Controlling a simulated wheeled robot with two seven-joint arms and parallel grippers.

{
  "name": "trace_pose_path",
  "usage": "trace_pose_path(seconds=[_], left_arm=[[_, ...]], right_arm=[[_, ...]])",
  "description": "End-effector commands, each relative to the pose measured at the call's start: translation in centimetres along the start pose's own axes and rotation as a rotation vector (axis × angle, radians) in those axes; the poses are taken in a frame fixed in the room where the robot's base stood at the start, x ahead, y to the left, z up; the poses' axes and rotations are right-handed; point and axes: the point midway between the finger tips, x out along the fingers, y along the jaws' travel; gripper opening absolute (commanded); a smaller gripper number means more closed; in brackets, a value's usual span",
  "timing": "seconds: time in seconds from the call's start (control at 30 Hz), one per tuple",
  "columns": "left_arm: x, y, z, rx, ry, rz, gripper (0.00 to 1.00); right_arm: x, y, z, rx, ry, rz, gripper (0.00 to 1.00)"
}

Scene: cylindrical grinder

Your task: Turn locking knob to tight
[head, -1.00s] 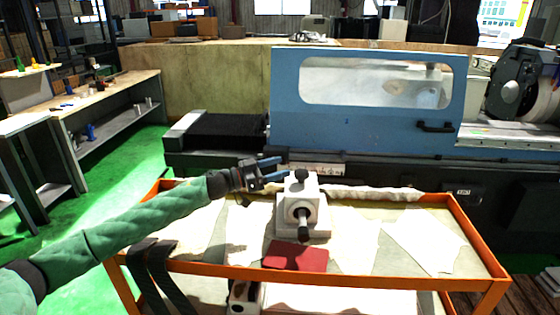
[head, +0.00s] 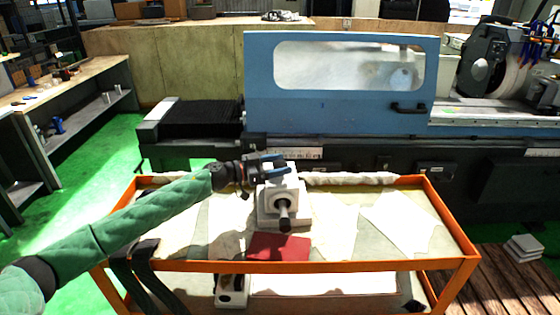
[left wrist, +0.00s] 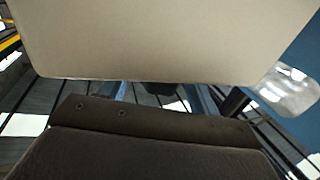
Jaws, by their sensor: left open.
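A white block-shaped fixture (head: 270,211) stands on the orange-framed cart, with a dark-tipped spindle (head: 284,213) sticking out of its front. My left gripper (head: 287,165) is open at the top of the fixture, its two blue-grey fingers pointing right. The black locking knob on top is not clearly visible now; the fingers cover that spot. I cannot tell whether they touch it. In the left wrist view a large pale surface and a dark panel hide most of the scene, with a small dark shape between them. My right gripper is out of view.
The orange cart (head: 350,264) also holds a red pad (head: 278,247) in front of the fixture and white sheets (head: 400,222) to the right. The blue grinder door (head: 340,110) stands behind. Wooden pallet boards (head: 500,285) lie at the right.

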Motion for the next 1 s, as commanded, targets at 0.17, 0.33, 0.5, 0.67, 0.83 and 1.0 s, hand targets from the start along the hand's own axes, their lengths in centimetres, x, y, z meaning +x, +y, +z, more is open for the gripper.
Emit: trace_pose_path(seconds=[0.17,0.33,0.5,0.67,0.83,1.0], left_arm=[[0.65,-0.03,0.01,-0.001,0.0,-0.001,0.62],[0.69,-0.03,0.05,0.0,0.0,-0.001,0.62],[0.68,-0.03,0.03,0.0,0.0,-0.001,0.44],[0.68,-0.03,0.02,0.0,0.0,-0.001,0.17],[0.68,-0.06,0.04,0.0,0.0,0.006,0.17],[0.72,-0.1,0.07,0.0,0.0,0.05,0.17]], right_arm=[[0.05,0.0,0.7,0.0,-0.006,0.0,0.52],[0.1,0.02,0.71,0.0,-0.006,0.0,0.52],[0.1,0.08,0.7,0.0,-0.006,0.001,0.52],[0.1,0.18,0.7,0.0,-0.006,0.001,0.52],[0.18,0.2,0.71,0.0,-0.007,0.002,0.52],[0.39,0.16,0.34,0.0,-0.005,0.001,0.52]])
